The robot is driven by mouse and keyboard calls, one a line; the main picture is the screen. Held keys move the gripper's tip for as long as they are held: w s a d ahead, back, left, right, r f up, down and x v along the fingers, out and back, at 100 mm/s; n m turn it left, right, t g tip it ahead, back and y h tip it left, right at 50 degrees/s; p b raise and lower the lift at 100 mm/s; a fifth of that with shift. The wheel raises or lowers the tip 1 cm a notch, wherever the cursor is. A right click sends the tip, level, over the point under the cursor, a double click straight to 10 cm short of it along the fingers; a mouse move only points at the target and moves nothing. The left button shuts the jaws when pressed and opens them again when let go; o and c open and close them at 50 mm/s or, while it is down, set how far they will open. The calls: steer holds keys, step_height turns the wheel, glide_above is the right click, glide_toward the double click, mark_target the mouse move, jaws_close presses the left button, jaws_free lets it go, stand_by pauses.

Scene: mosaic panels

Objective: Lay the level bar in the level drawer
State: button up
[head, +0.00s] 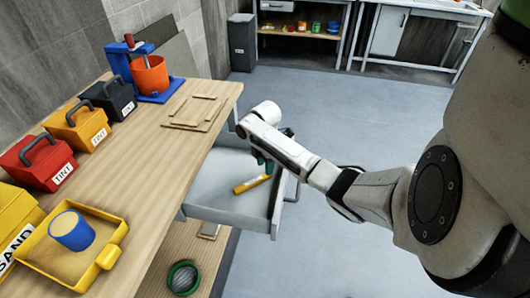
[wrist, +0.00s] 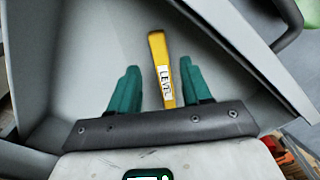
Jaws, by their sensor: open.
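The yellow level bar (head: 252,183) lies in the open grey level drawer (head: 228,205), below the workbench edge. In the wrist view the level bar (wrist: 160,68) shows its "LEVEL" label, and its near end is between the two green fingers. My gripper (wrist: 163,85) is open, with a gap on each side of the bar. The drawer (wrist: 95,35) surrounds the bar and fingers in the wrist view. In the head view my gripper (head: 263,160) is over the drawer, partly hidden by my arm. Whether the bar rests fully on the drawer floor is hard to tell.
The wooden workbench (head: 150,150) holds tint boxes (head: 78,125), a yellow tray (head: 75,245) with a blue cylinder (head: 72,230), an orange bucket (head: 150,75) and a wooden frame (head: 195,112). A lower shelf (head: 165,240) lies below. The floor (head: 330,110) at right is clear.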

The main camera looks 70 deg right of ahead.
step_height(320, 180, up, 7)
steer(key=w+a+f+m+t+y, duration=0.1)
steer(key=w+a, duration=0.2)
steer(key=a, duration=0.6)
steer(key=w+a+f+m+t, duration=0.1)
steer(key=w+a, duration=0.3)
steer(key=a, duration=0.5)
steer(key=w+a+f+m+t+y, duration=0.1)
steer(key=w+a, duration=0.2)
steer(key=a, duration=0.6)
steer(key=s+a+f+m, duration=0.3)
steer(key=s+a, duration=0.4)
steer(key=a, duration=0.3)
steer(key=s+m+g+h, duration=0.2)
steer(key=s+m, duration=0.2)
steer(key=s, duration=0.9)
steer(key=shift+d+r, duration=0.35)
steer(key=shift+d, duration=0.1)
